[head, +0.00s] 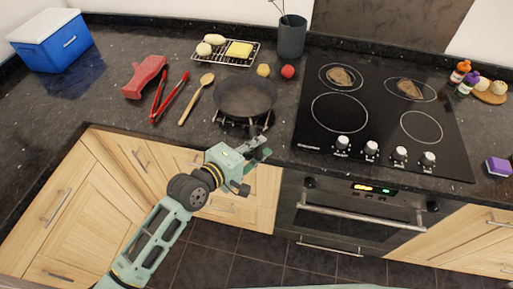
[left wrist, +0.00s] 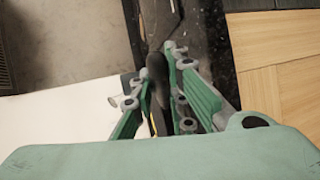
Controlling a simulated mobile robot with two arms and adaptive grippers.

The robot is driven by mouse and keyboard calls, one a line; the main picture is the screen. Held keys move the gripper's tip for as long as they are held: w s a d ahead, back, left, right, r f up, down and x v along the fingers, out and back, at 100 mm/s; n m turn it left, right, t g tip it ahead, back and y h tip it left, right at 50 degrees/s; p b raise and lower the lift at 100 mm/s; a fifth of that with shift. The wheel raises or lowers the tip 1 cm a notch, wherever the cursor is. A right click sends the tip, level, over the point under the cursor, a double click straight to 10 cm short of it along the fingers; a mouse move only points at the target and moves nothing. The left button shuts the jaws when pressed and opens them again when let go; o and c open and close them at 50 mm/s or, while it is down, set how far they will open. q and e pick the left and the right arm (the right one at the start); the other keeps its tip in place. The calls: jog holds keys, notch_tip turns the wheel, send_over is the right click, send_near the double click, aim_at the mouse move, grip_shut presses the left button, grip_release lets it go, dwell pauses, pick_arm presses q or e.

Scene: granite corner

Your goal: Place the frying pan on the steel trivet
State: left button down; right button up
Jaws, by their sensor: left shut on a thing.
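The dark round frying pan (head: 245,95) is near the counter's front edge, left of the hob. The steel trivet (head: 222,120) is under the pan; only parts of its frame and feet show around the pan's near side. I cannot tell whether the pan touches it or hovers just above. My left gripper (head: 262,152) is at the pan's near side, shut on its handle, which is mostly hidden in the head view. In the left wrist view, the dark handle (left wrist: 157,68) lies between the green fingers of my left gripper (left wrist: 162,82). My right gripper is not in view.
The black hob (head: 385,125) is right.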

pick_arm(q)
jog(key=shift+r, duration=0.25)
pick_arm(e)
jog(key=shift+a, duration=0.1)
pick_arm(q)
jog(key=shift+f, duration=0.15)
jog(key=c, duration=1.7)
grip_release()
jog(key=shift+s+f, duration=0.1)
jog(key=shift+f, duration=0.05)
jog(key=shift+c, duration=0.2)
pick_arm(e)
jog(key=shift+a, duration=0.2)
